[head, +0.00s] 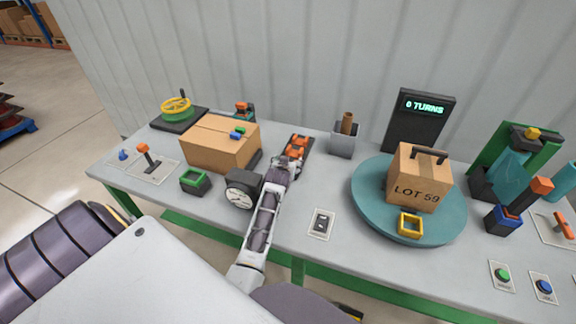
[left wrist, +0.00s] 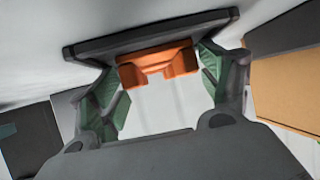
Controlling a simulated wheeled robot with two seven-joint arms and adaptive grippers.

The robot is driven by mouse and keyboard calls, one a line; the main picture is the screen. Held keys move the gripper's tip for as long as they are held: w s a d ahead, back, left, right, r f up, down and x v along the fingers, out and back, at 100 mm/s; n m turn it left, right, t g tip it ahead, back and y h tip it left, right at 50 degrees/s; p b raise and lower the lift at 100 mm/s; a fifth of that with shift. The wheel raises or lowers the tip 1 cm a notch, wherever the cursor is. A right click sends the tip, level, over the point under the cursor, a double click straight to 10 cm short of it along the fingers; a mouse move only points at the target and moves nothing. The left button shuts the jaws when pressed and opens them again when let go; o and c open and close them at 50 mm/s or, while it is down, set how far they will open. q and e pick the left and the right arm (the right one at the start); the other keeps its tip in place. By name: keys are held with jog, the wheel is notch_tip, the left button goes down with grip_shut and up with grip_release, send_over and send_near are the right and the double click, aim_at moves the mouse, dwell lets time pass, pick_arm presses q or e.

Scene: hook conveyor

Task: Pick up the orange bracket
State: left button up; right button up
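The orange bracket (head: 299,146) lies on a dark holder (head: 305,152) near the back middle of the table. In the left wrist view, the orange bracket (left wrist: 158,64) is a U-shaped piece in front of a dark bar-like edge (left wrist: 150,36). My left gripper (head: 289,163) reaches it from the front of the table. In the left wrist view, my left gripper (left wrist: 163,84) is open, with its green-padded fingers on either side of the bracket and visible gaps beside it. I cannot tell how far the fingertips are from it in depth. My right gripper is not in view.
A cardboard box (head: 222,143) stands left of my gripper, with a round gauge (head: 241,190) nearer the front. A grey cup (head: 344,139) stands to the right. Farther right, a teal turntable (head: 365,201) carries the LOT 59 box (head: 420,180) and a yellow bracket (head: 410,225).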

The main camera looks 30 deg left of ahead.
pick_arm(q)
jog(key=c, duration=0.6)
jog(key=shift+r, duration=0.15)
notch_tip(320, 180, up, 10)
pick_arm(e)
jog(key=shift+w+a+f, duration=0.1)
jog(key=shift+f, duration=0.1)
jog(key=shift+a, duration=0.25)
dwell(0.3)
